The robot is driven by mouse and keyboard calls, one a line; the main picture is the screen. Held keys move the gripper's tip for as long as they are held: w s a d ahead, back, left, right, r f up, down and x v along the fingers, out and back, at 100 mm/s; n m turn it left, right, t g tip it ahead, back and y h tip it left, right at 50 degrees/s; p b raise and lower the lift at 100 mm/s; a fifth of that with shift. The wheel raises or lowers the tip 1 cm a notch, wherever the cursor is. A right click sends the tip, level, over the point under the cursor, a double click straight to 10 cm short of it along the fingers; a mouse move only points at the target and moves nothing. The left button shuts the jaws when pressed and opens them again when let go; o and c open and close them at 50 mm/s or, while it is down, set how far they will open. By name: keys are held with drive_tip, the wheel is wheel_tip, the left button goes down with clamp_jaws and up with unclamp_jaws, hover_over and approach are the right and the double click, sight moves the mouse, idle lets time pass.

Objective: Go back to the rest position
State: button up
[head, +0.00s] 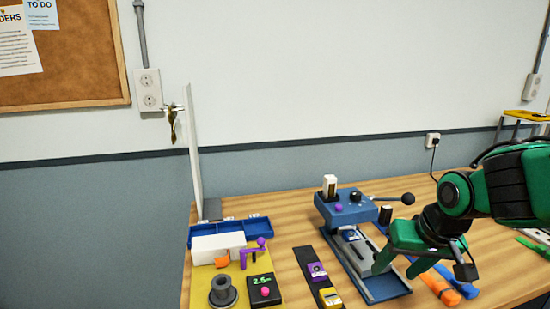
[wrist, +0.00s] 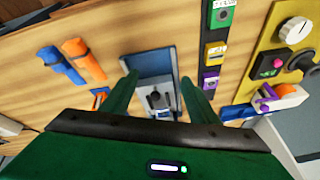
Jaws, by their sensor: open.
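My gripper (head: 399,268) is green and sits at the right in the head view, low beside the blue bench press (head: 345,208) and over its base. In the wrist view my gripper (wrist: 160,95) has its two green fingers apart. Between them shows the press's blue base (wrist: 160,60) with a grey metal part (wrist: 155,92) on it. Nothing is visibly held. I cannot tell whether a finger touches the base.
The yellow board (head: 205,298) with a grey spool (head: 223,290) stands at the left, the black strip (head: 318,278) beside it. Orange and blue pieces (head: 440,286) lie right of my gripper. A strap (head: 172,125) hangs by the tall white panel (head: 193,150).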

drive_tip(key=s+d+m+g, duration=0.4)
drive_tip(key=s+d, duration=1)
drive_tip(key=s, duration=0.4)
drive_tip(key=shift+d+f+m+h, duration=0.25)
drive_tip(key=shift+m+h, duration=0.15)
drive_tip(key=shift+m, duration=0.2)
drive_tip(key=shift+w+f, duration=0.25)
drive_tip(key=shift+w, duration=0.3)
